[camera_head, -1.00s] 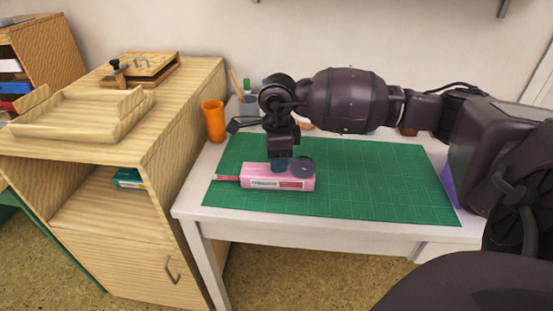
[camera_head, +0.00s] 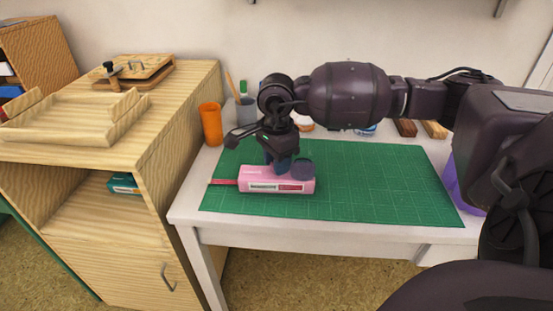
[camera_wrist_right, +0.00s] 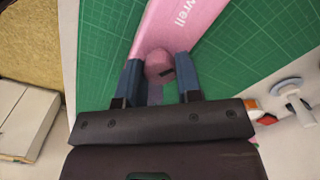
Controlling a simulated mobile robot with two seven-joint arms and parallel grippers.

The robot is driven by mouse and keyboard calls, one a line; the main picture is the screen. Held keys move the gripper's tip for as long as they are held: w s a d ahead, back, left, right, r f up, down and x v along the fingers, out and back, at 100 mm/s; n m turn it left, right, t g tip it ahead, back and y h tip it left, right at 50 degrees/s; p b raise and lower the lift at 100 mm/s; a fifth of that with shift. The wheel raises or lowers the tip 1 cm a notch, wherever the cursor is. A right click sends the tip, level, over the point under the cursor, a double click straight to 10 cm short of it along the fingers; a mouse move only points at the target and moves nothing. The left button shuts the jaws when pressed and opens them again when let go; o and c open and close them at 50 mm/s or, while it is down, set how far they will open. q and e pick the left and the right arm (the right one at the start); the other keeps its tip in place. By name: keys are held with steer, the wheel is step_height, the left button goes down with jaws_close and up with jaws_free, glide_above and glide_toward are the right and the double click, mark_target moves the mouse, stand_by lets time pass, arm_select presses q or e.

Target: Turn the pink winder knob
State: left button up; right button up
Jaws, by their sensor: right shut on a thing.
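The pink box-shaped device (camera_head: 255,185), with a printed label on its front, lies on the green cutting mat (camera_head: 380,185). A reddish strip (camera_head: 223,182) sticks out of its left end. In the right wrist view, the pink winder knob (camera_wrist_right: 158,66) stands on the device (camera_wrist_right: 186,22) between the two blue fingers of my right gripper (camera_wrist_right: 159,72). My right gripper (camera_head: 278,166) points down at the top of the device and is shut on the knob. The gripper hides the knob in the head view. My left gripper is out of view.
An orange cup (camera_head: 211,124) and a grey pen holder (camera_head: 246,112) stand behind the mat to the left. A wooden cabinet (camera_head: 190,90) with a tray (camera_head: 75,125) on top adjoins the desk. The mat right of the device is clear.

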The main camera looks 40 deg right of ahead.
steer(key=o, duration=0.7)
steer(key=shift+c, duration=0.2)
steer(key=shift+r, duration=0.1)
step_height(320, 180, up, 11)
steer(key=p, duration=0.2)
steer(key=shift+f, duration=0.2)
